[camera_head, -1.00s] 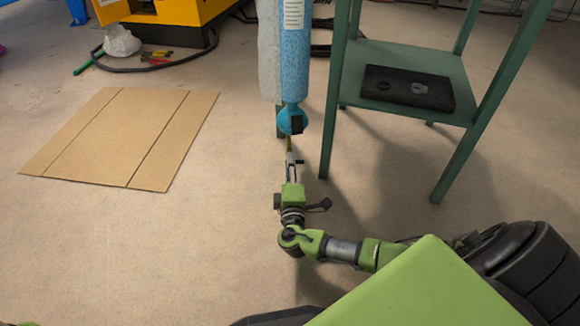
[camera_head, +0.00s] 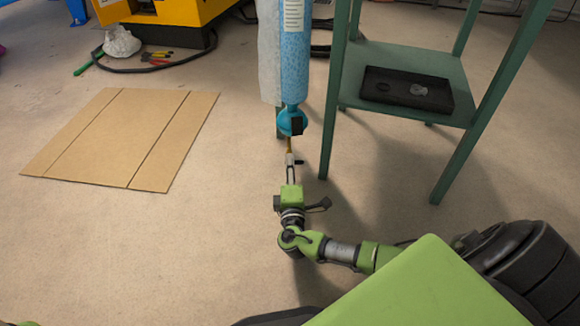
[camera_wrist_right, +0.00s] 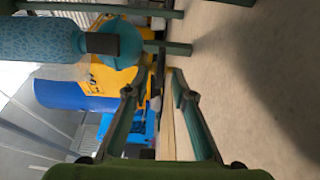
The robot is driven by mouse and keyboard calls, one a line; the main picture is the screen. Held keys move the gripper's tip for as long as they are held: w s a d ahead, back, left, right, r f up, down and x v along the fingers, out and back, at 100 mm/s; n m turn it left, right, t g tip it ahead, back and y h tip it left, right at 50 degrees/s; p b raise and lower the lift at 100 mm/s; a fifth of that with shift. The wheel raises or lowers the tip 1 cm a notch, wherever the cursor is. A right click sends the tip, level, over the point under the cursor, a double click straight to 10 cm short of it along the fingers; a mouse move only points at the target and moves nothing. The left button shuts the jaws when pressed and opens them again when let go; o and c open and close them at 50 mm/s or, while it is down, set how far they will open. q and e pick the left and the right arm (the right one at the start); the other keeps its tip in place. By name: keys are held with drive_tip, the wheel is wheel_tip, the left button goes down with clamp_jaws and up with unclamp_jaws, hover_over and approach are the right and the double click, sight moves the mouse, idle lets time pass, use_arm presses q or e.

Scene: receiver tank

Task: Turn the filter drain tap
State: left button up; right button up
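The filter is a light blue patterned cylinder (camera_head: 295,62) with a brighter blue rounded bottom cap (camera_head: 287,120) and a dark block on the cap. A thin brass-coloured drain tap (camera_head: 289,145) hangs below the cap. My right gripper (camera_head: 291,160) is just below the tap, pointing up towards it. In the wrist view the filter lies sideways at upper left, with its cap (camera_wrist_right: 122,45) near my fingers. The right fingers (camera_wrist_right: 154,88) are spread apart; a thin dark part shows beyond and between their tips. Whether they touch the tap is unclear. My left gripper is out of view.
A green metal stand (camera_head: 402,58) stands close to the right of the filter, with a black tray (camera_head: 405,90) on its shelf. A flat cardboard sheet (camera_head: 120,138) lies on the floor at left. A yellow machine (camera_head: 165,15) stands behind it.

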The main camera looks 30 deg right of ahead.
drive_tip(key=shift+s, duration=0.1)
drive_tip(key=v, duration=1.2)
drive_tip(key=shift+d+f, duration=0.1)
